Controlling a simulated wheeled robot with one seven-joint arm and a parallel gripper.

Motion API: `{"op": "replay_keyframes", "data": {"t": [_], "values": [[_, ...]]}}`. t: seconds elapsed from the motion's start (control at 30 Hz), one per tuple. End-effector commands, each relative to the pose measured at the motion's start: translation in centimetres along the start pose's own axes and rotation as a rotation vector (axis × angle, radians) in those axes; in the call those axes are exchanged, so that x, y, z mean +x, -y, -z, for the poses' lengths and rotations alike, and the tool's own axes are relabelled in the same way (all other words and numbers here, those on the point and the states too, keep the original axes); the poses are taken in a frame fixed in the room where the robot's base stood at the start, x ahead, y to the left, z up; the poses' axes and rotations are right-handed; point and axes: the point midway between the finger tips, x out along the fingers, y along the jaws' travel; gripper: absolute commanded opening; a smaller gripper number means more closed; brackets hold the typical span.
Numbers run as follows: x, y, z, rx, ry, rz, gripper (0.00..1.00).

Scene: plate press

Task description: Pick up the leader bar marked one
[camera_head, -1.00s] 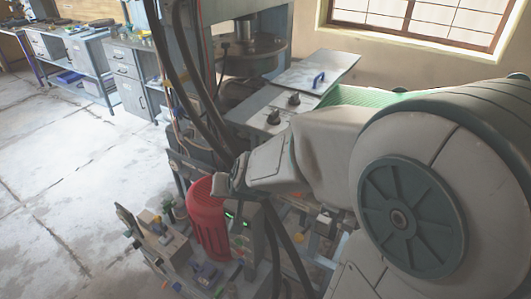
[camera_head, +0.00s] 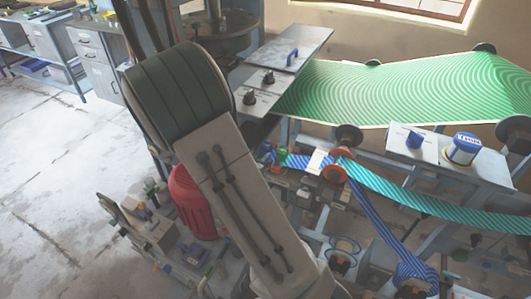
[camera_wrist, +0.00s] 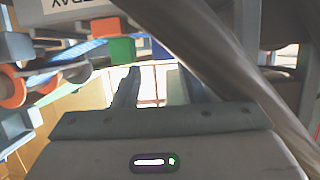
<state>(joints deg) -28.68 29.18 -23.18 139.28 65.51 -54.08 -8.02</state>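I cannot make out a bar with a readable mark one in either view. A small white piece (camera_head: 318,161) lies across the blue striped band in the head view, too small to read. My gripper (camera_wrist: 162,88) shows in the wrist view with its two dark fingers apart and nothing seen between them. A red-orange block (camera_wrist: 105,27), a green block (camera_wrist: 122,50) and a blue block lie just beyond the fingers, apart from them. In the head view my arm blocks part of the machine, and my gripper is out of sight.
A green patterned sheet (camera_head: 410,90) stretches over the machine at the right. A blue band (camera_head: 385,240) and a teal band (camera_head: 430,200) run past orange rollers (camera_head: 333,173). A red motor (camera_head: 190,203) stands behind my arm. Open floor (camera_head: 50,180) lies at the left.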

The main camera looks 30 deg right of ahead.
Motion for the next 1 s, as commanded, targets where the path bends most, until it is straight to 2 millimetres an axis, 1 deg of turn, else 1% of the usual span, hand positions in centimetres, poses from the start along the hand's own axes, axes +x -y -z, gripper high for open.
{"op": "replay_keyframes", "data": {"t": [0.03,0.13,0.2,0.47,0.7,0.8,1.0], "values": [[1.2,-0.1,0.0,-0.001,0.0,-0.004,0.38],[2.8,0.0,0.0,0.0,0.0,-0.001,0.38],[3.7,0.0,0.0,0.0,0.001,-0.001,0.38],[5.4,0.1,-0.1,-0.001,0.002,0.001,0.38],[8.6,0.4,-0.3,0.0,0.001,0.001,0.38],[9.4,0.4,-0.3,0.0,0.002,0.002,0.38],[9.6,0.5,-0.4,0.0,0.002,0.004,0.38]]}}
